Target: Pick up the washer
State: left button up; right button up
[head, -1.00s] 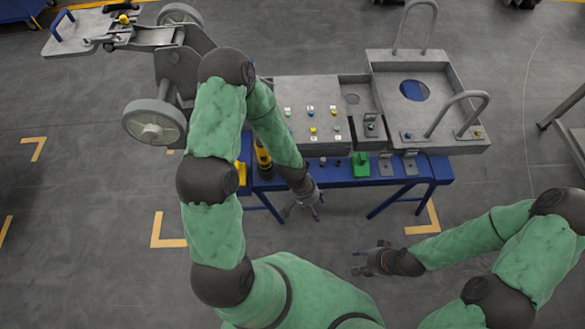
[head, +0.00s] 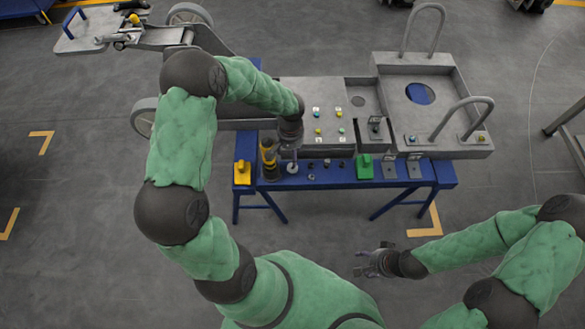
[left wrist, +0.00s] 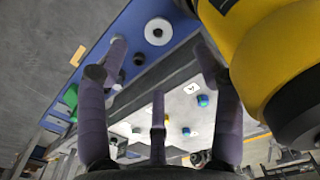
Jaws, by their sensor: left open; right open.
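The washer (head: 292,168) is a pale round disc with a dark centre hole. It lies on the blue bench top. It also shows in the left wrist view (left wrist: 158,31), at the top, flat on the blue surface. My left gripper (head: 288,154) is open and empty. It points down close behind the washer; in the left wrist view its dark purple fingers (left wrist: 160,65) are spread, with the washer beyond the tips and apart from them. My right gripper (head: 366,262) is open and empty, low in front of the bench.
A yellow and black tool (head: 268,158) stands just left of the washer and fills the right of the left wrist view (left wrist: 275,50). Small dark parts (head: 326,163) and a green block (head: 364,167) lie to the right. The grey chassis (head: 330,90) stands behind the bench.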

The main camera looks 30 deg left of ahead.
pick_arm(q)
jog(key=b, duration=0.1)
send_over(293, 169)
jog(key=f, duration=0.4)
jog(key=shift+s+a+f, duration=0.1)
jog(key=shift+s+a, duration=0.15)
jog(key=shift+s, duration=0.05)
jog(key=f, duration=0.1)
jog(key=f+b, duration=0.1)
jog(key=f, duration=0.1)
jog(key=f+b, duration=0.1)
jog(key=f, duration=0.1)
jog(key=shift+w+d, duration=0.15)
jog(key=shift+w, duration=0.15)
jog(key=c, duration=1.3)
